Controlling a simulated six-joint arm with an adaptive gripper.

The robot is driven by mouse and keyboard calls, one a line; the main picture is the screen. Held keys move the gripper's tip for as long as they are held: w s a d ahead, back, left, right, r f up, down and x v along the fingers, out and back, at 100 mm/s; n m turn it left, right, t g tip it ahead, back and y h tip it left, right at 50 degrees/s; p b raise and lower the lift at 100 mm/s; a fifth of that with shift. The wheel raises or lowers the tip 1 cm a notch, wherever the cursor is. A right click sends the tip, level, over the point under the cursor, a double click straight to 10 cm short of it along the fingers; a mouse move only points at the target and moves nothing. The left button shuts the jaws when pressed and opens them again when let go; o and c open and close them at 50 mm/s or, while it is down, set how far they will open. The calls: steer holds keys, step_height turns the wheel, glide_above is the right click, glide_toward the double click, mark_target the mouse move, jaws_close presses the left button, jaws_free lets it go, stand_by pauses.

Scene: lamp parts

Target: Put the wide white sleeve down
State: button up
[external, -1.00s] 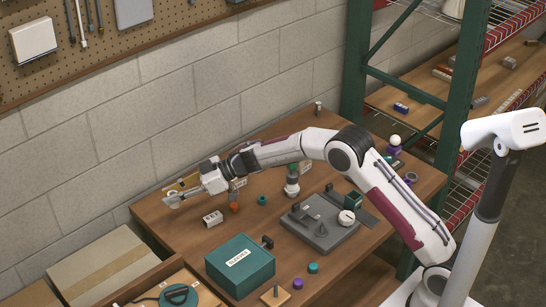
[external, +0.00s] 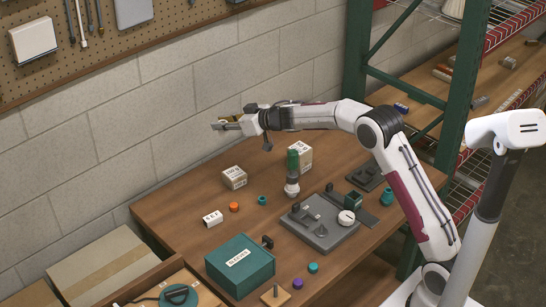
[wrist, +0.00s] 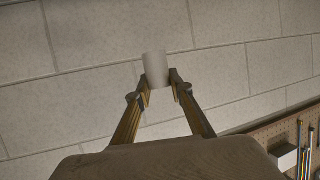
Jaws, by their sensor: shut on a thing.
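The wide white sleeve (wrist: 155,68) is a plain pale cylinder between my fingertips in the wrist view. My gripper (wrist: 159,80) is shut on it, with one finger on each side. Behind the sleeve is only the block wall. In the external view my gripper (external: 226,124) is raised above the back of the wooden table (external: 190,190), pointing left toward the wall. The sleeve cannot be made out clearly there.
On the table stand small white boxes (external: 234,177), a green-and-white upright part (external: 292,172), an orange ring (external: 234,207), a teal ring (external: 262,200), a grey fixture (external: 320,235) and a teal toolbox (external: 240,265). The table's left back area is bare.

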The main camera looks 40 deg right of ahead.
steer(key=s+d+f+m+h, duration=0.1)
steer(key=s+d+m+h, duration=0.2)
steer(key=d, duration=0.8)
steer(key=s+d+f+m+g+h, duration=0.1)
steer(key=s+d+m+h, duration=0.25)
steer(key=d, duration=0.75)
steer(key=s+d+f+m+h, duration=0.2)
steer(key=s+d+m+h, duration=0.15)
steer(key=d, duration=0.75)
steer(key=s+d+f+m+g+h, duration=0.2)
steer(key=s+d+f+h, duration=0.1)
steer(key=s+d+f, duration=0.5)
steer(key=shift+s, duration=0.2)
steer(key=shift+d, duration=0.1)
steer(key=shift+f, duration=3.1)
steer(key=shift+f, duration=1.85)
